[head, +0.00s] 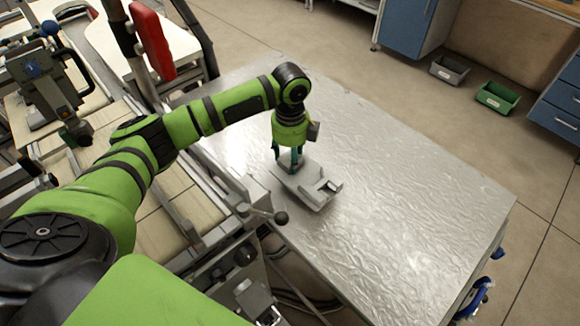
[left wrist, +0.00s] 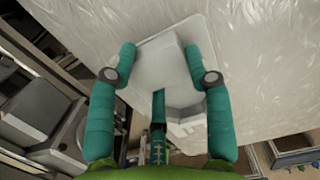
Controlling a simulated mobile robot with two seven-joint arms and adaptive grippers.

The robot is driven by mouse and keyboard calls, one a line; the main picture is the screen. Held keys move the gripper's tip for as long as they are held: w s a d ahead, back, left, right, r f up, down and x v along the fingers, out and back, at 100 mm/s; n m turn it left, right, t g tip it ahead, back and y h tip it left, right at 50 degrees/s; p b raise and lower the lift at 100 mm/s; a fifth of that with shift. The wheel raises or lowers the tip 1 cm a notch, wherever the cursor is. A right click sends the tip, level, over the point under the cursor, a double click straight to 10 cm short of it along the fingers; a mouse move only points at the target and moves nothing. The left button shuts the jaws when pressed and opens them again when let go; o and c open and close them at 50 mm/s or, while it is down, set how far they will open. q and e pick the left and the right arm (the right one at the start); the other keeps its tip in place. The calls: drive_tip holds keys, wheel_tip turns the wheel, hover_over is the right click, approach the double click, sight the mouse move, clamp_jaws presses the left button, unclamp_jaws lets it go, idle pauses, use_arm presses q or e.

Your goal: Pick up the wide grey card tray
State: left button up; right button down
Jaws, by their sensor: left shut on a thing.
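The wide grey card tray (head: 318,196) is at the left part of the metal-topped table (head: 400,200), near its edge. It is pale grey with a raised part at its right end. My left gripper (head: 290,163) points down onto it and is shut on it. In the left wrist view the teal fingers of my left gripper (left wrist: 161,66) stand either side of a raised middle part of the tray (left wrist: 158,55). I cannot tell whether the tray rests on the table or is just clear of it. My right gripper is not in view.
The table is bare to the right of the tray. A machine with a lever knob (head: 281,218) stands close along the table's left edge. A grey bin (head: 449,71) and a green bin (head: 497,97) are on the floor beyond, by blue cabinets (head: 408,27).

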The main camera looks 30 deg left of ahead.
use_arm(q)
drive_tip(key=w+d+r+b, duration=0.2)
drive_tip(key=w+d+r, duration=0.2)
drive_tip(key=d, duration=0.6)
wheel_tip(320, 180, up, 2)
drive_tip(key=shift+d+r+b, duration=0.25)
drive_tip(key=shift+d+b, duration=0.15)
